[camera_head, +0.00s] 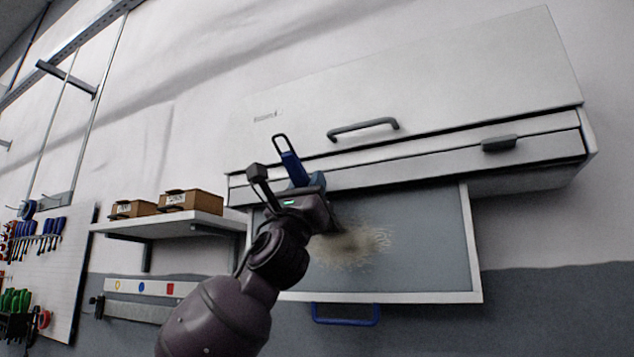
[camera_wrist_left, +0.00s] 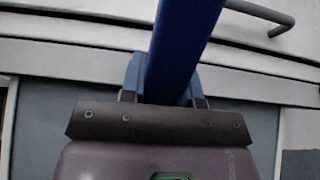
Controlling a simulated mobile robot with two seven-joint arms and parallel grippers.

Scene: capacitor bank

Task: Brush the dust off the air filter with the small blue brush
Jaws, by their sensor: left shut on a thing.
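My left gripper (camera_head: 300,190) is shut on the small blue brush (camera_head: 291,166), whose blue handle ends in a wire loop pointing up. In the left wrist view the blue handle (camera_wrist_left: 183,45) rises between the fingers. The air filter (camera_head: 425,235) is a grey panel with a light frame, under the white cabinet. A tan, fibrous patch of dust (camera_head: 355,246) lies on it just right of my gripper. Dark bristles appear beside the dust's left edge, partly hidden by the gripper; I cannot tell whether they touch. My right gripper is not in view.
The white cabinet (camera_head: 450,75) has a grey handle (camera_head: 363,128) and a dark latch (camera_head: 498,143) above the filter. A blue handle (camera_head: 345,314) hangs at the filter's lower edge. Left are a shelf (camera_head: 160,226) with cardboard boxes (camera_head: 190,200) and a tool pegboard (camera_head: 60,270).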

